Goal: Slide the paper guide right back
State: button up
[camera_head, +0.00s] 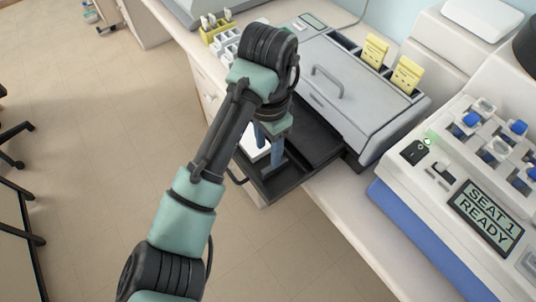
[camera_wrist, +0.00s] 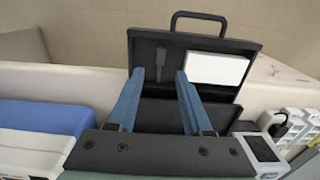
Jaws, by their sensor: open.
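A black pulled-out tray (camera_head: 314,150) juts from the front of a grey machine; it also fills the middle of the wrist view (camera_wrist: 205,45). On it, a small dark grey upright piece (camera_wrist: 161,64), apparently the paper guide, stands left of a white paper stack (camera_wrist: 217,68), with bare tray between them. The stack partly shows in the head view (camera_head: 253,149). My gripper (camera_head: 268,158) is open above the tray, pointing down. In the wrist view, its blue fingertips (camera_wrist: 161,74) appear on either side of the guide; contact cannot be told. My arm hides the guide in the head view.
The grey machine (camera_head: 355,108) has a lid handle and two yellow racks (camera_head: 375,50) on top. A white-and-blue unit with a "SEAT 1 READY" screen (camera_head: 486,213) stands at the right. White racks (camera_head: 225,45) stand behind my arm. The tray overhangs the counter edge; floor lies left.

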notch_tip(320, 180, up, 6)
jog(key=shift+f+p, duration=0.2)
jog(key=shift+p, duration=0.4)
